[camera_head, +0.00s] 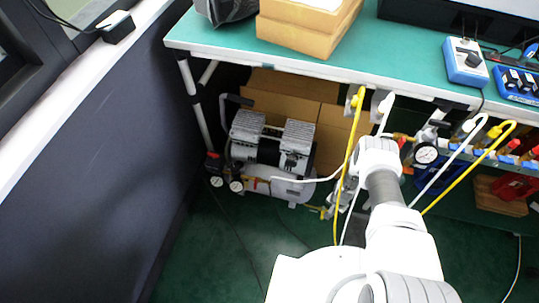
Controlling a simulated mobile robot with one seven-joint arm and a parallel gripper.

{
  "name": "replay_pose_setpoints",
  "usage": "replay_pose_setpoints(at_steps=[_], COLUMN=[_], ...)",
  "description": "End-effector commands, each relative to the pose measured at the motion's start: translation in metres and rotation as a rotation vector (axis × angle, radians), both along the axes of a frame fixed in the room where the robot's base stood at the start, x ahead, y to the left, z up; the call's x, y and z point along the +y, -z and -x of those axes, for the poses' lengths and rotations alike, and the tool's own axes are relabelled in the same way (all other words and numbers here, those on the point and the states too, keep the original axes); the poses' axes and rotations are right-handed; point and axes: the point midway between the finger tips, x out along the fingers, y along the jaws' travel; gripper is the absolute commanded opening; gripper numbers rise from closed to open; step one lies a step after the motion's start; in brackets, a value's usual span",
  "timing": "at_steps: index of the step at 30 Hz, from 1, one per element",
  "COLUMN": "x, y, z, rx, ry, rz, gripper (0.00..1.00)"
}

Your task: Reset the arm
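My white arm (400,245) rises from the bottom edge, right of centre, and reaches toward the front edge of the bench. It has a grey band, and its far visible joint (377,155) lies just below the bench edge in the picture. I cannot make out my gripper; the part of the arm beyond that joint is hidden or cannot be told from the grey fittings there. No object held by the arm can be seen.
A green-topped workbench (225,38) spans the top, with cardboard boxes (300,38) and a blue meter (464,62). Under it stands an air compressor (270,150). Yellow and white hoses (352,150) hang close beside my arm. Green floor (215,255) is open at lower left, beside a dark wall.

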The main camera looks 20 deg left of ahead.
Motion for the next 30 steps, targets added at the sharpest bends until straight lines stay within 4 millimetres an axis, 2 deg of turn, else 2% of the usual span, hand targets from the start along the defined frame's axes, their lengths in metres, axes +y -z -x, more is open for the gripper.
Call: replay_pose_setpoints(at_steps=[1, 6, 24, 28, 30], x=[0.0, 0.0, 0.001, 0.018, 0.038], y=[-0.009, -0.02, -0.021, -0.035, -0.05], z=[-0.001, 0.0, 0.0, 0.0, 0.001], rx=[-0.001, -0.001, 0.0, 0.008, 0.018], ry=[0.0, 0.0, -0.001, -0.029, -0.064], rz=[0.0, 0.0, -0.001, -0.008, -0.019], gripper=[0.0, 0.0, 0.0, 0.0, 0.0])
